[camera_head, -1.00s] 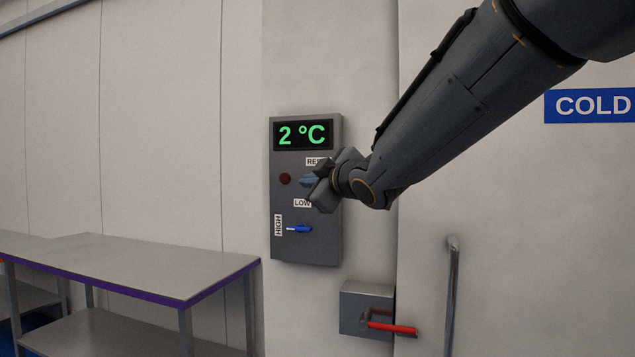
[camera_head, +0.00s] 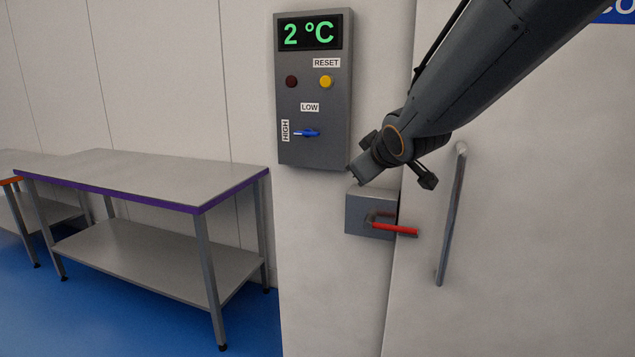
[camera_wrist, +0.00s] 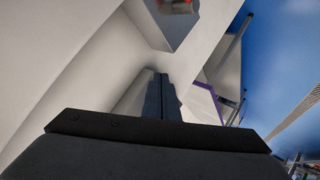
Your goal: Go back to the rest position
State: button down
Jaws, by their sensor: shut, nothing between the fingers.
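My gripper (camera_head: 362,169) is in the head view, in front of the wall just below the control panel's lower right corner and above the latch box. It is shut and empty. Its closed fingers (camera_wrist: 161,98) also show in the wrist view, pointing toward the wall. The grey control panel (camera_head: 314,150) has a green "2 °C" display, a dark red lamp, a yellow button under a RESET label, and a blue lever (camera_head: 307,133) between HIGH and LOW labels.
A grey latch box (camera_head: 361,210) with a red handle (camera_head: 396,229) sits close below my gripper. A pale door with a vertical metal bar handle (camera_head: 451,215) is at right. A steel table (camera_head: 150,178) with purple edging stands at left on blue floor.

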jog(key=s+d+f+m+g+h, duration=0.1)
jog(key=s+d+f+m+g, duration=0.15)
jog(key=s+f, duration=0.35)
jog(key=s+d+f+m+g+h, duration=0.15)
jog(key=s+d+f, duration=0.25)
jog(key=f, duration=0.4)
jog(key=s+d+f+m+g, duration=0.1)
jog(key=s+f+m+g, duration=0.1)
jog(key=s+f, duration=0.3)
jog(key=s+d+f+m+g, duration=0.2)
jog(key=s+f+g, duration=0.2)
jog(key=s, duration=0.8)
jog(key=shift+s+f+m+g, duration=0.25)
jog(key=shift+f+m+g, duration=0.15)
jog(key=shift+f, duration=0.45)
jog(key=shift+w, duration=0.1)
